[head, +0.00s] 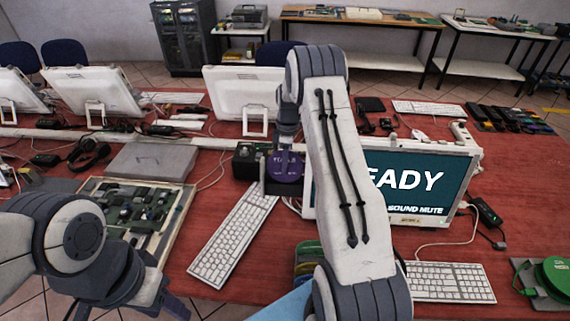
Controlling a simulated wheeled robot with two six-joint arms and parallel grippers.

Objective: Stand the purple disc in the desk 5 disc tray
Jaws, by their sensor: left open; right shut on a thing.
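The purple disc (286,168) stands upright with its labelled face toward me, near the middle of the red desk. My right gripper (287,147) reaches down from above and is shut on its upper edge. A dark holder (268,188), which looks like the disc tray, shows at the disc's lower left edge. I cannot tell whether the disc rests in it or hangs just above it. My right arm covers the area to the right. My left gripper (172,303) is open and empty at the lower left, low over the desk's front edge.
A white keyboard (233,232) lies just in front of the holder. A display (418,188) stands to the right, partly behind my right arm. A case of green parts (136,212) lies left, with a grey closed box (152,160) behind it. Cables run around the holder.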

